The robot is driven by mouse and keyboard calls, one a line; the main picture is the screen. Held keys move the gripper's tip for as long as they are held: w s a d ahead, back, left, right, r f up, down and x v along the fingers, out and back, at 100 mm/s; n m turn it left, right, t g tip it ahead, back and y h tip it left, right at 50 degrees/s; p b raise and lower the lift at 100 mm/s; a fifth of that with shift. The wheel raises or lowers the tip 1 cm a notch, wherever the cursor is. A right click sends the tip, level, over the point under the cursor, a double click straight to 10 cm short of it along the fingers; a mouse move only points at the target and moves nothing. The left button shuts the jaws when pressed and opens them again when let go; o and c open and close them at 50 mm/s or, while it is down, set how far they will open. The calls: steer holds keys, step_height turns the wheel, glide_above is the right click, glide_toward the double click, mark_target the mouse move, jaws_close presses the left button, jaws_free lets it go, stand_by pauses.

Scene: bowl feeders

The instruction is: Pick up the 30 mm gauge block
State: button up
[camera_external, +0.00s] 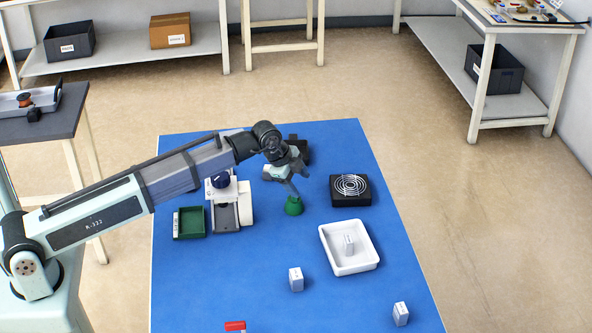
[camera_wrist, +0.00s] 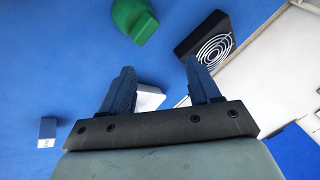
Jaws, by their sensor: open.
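Three small pale upright blocks show in the external view: one (camera_external: 296,279) on the blue mat front of centre, one (camera_external: 349,245) inside the white tray (camera_external: 330,262), and one (camera_external: 401,314) near the front right. Their labels are too small to read, so I cannot tell which is the 30 mm gauge block. My gripper (camera_external: 298,188) is above the mat near a green rounded object (camera_external: 293,206), apart from the blocks. In the wrist view my gripper (camera_wrist: 158,67) has its fingers spread and nothing gripped. A whitish object (camera_wrist: 150,97) is partly hidden behind the left finger.
A black fan unit (camera_external: 351,190) stands behind the tray and also shows in the wrist view (camera_wrist: 205,46). A green bin (camera_external: 189,222) and a device with a dark blue knob (camera_external: 221,181) are at left. A red item (camera_external: 235,326) is at the front edge.

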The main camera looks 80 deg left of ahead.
steer(key=d+r+m+g+h, duration=0.1)
steer(key=d+m, duration=0.2)
steer(key=d, duration=0.5)
steer(key=d+r+m+g, duration=0.2)
steer(key=d, duration=0.6)
steer(key=m+g, duration=0.2)
steer(key=m, duration=0.2)
glide_above(296, 274)
step_height(296, 274, down, 6)
steer(key=shift+d+r, duration=0.1)
steer(key=shift+d, duration=0.05)
steer(key=shift+a+f, duration=0.2)
steer(key=shift+f, duration=2.45)
jaws_close()
steer(key=shift+r, duration=0.1)
